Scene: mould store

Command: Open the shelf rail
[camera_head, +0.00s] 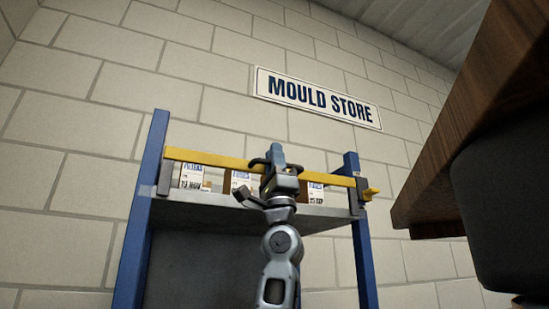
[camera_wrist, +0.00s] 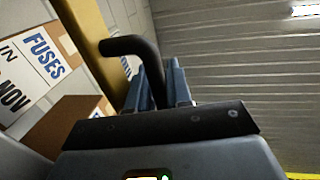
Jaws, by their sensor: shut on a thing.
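The yellow shelf rail (camera_head: 215,159) lies across the front of the blue-posted shelf in the head view, in front of the boxes. Its right end sits at a dark bracket (camera_head: 361,188) by the right post. A black bent handle (camera_wrist: 128,45) stands out from the rail (camera_wrist: 88,25) in the wrist view. My gripper (camera_head: 276,156) is at the middle of the rail, its fingers closed around the handle. The fingers also show in the wrist view (camera_wrist: 158,78), one on each side of the handle, and hide part of it.
White-labelled boxes (camera_head: 192,176) stand on the grey shelf board (camera_head: 220,212) behind the rail; one reads FUSES (camera_wrist: 48,60). A blue post (camera_head: 142,215) stands at the left. A brown wooden edge (camera_head: 475,130) overhangs at right. A MOULD STORE sign (camera_head: 318,98) hangs above.

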